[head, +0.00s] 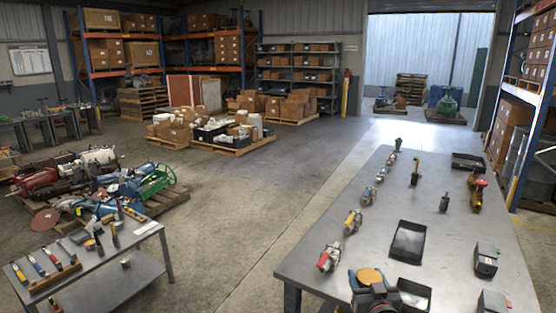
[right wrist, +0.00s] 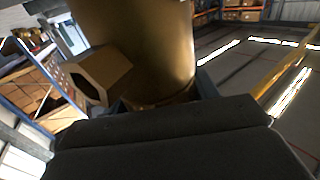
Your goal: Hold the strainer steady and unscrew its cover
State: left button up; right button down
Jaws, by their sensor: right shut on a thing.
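A brass thing, which looks like the strainer, shows as a round flat orange-brown top (head: 370,276) at the bottom of the head view, over the near edge of the grey table. My right gripper (head: 374,290) is around it and shut on it. In the right wrist view the strainer (right wrist: 145,45) is a large brass cylinder just beyond my dark finger pads. A hexagonal brass piece (right wrist: 98,79) sticks out from its side to the left; I cannot tell if it is the cover. My left gripper is in neither view.
The grey table (head: 320,265) holds a row of valves, including a red-and-grey one (head: 329,257), and black trays (head: 408,240). A black-grey box (head: 485,260) stands at right. A tool bench (head: 90,265) is at left. Open floor (head: 240,220) lies between.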

jog(key=shift+s+a+f, duration=1.55)
jog(key=shift+s+f, duration=2.1)
jog(key=shift+f, duration=1.95)
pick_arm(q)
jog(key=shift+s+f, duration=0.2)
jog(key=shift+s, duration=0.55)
pick_arm(e)
jog(key=w+a+r+n+g+y, duration=0.1)
jog(key=w+a+n+g+y, duration=0.1)
jog(key=a, duration=0.5)
jog(key=w+a+n+g+y, duration=0.2)
jog(key=w+a+n+y, duration=0.3)
jog(key=w+a+y, duration=0.2)
jog(key=shift+w+a+r+n+y, duration=0.3)
jog(key=shift+a+y, duration=0.2)
jog(key=shift+y, duration=0.5)
